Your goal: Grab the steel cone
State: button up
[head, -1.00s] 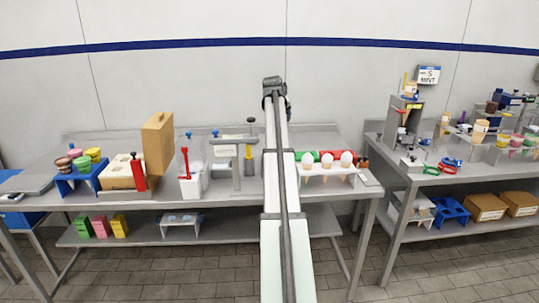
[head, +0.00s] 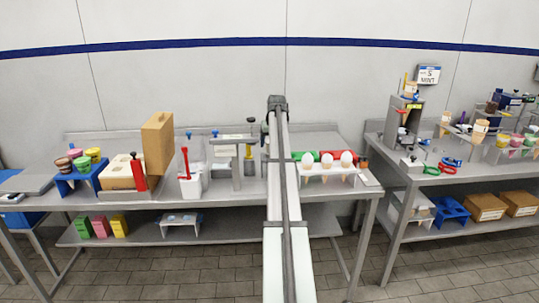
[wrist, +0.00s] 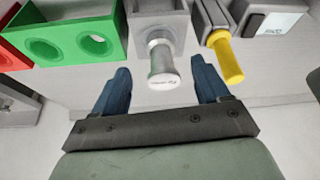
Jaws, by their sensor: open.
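The steel cone (wrist: 163,68) shows in the wrist view as a grey metal piece with a rounded, lettered end, sticking out of a grey block holder (wrist: 153,22). My gripper (wrist: 160,66) is open, with one blue finger to each side of the steel piece. The fingers look apart from it, with gaps on both sides; I cannot tell how far its end reaches in between them. In the head view my arm hides the steel cone and the fingers.
A yellow-handled tool (wrist: 228,60) sits close right of the steel piece in the wrist view. A green holder with holes (wrist: 85,40) stands on the left, a red one (wrist: 12,48) beyond. In the head view, a white rack (head: 325,170) holds cones on the metal table (head: 230,197).

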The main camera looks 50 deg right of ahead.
jog(key=shift+w+x, duration=0.15)
jog(key=shift+x, duration=1.3)
jog(key=shift+w+x, duration=0.15)
jog(key=shift+x, duration=1.25)
jog(key=shift+d+r, duration=0.1)
jog(key=shift+r, duration=0.05)
jog(key=c, duration=1.2)
